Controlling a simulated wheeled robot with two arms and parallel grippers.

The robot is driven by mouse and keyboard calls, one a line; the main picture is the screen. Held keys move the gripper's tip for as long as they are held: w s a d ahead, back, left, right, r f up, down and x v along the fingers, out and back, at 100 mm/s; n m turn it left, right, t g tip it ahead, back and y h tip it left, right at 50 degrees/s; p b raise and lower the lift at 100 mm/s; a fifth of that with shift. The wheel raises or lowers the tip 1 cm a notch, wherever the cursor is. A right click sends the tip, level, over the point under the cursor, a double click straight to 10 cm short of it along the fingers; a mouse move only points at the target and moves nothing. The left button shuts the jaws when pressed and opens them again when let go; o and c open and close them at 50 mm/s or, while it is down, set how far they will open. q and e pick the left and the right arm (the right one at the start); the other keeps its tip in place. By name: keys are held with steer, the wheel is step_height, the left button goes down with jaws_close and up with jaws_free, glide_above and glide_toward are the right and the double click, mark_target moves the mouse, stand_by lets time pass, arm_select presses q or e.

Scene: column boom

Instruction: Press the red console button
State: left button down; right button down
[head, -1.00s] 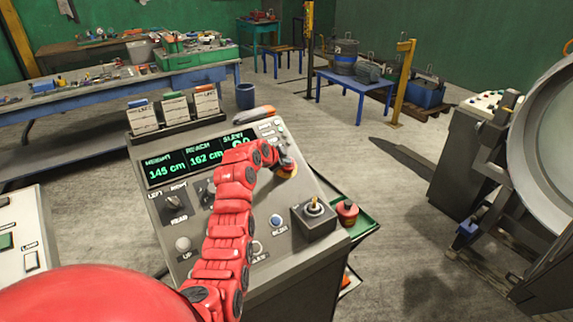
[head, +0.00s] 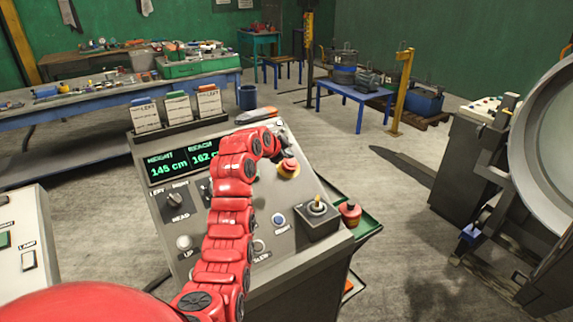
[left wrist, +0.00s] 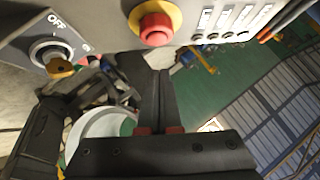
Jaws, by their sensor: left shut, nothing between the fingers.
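The red console button (head: 288,166) sits in a yellow ring on the upper right of the sloping console face. It also shows at the top of the left wrist view (left wrist: 155,27), unobstructed. My left gripper (head: 279,151) is at the end of the red arm, just above and left of the button in the head view, and partly hidden by the arm. In the left wrist view its dark fingers (left wrist: 157,72) are together and empty, and their tips appear apart from the button. My right gripper is in neither view.
A joystick box (head: 317,218) stands at the console's lower right. A second red knob (head: 349,211) sits on the green side tray (head: 369,226). My arm covers part of the display (head: 172,166).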

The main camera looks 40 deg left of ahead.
arm_select(q)
steer(key=b+v, duration=0.2)
steer(key=v, duration=0.5)
steer(key=shift+r, duration=0.3)
steer(key=shift+s+d, duration=0.1)
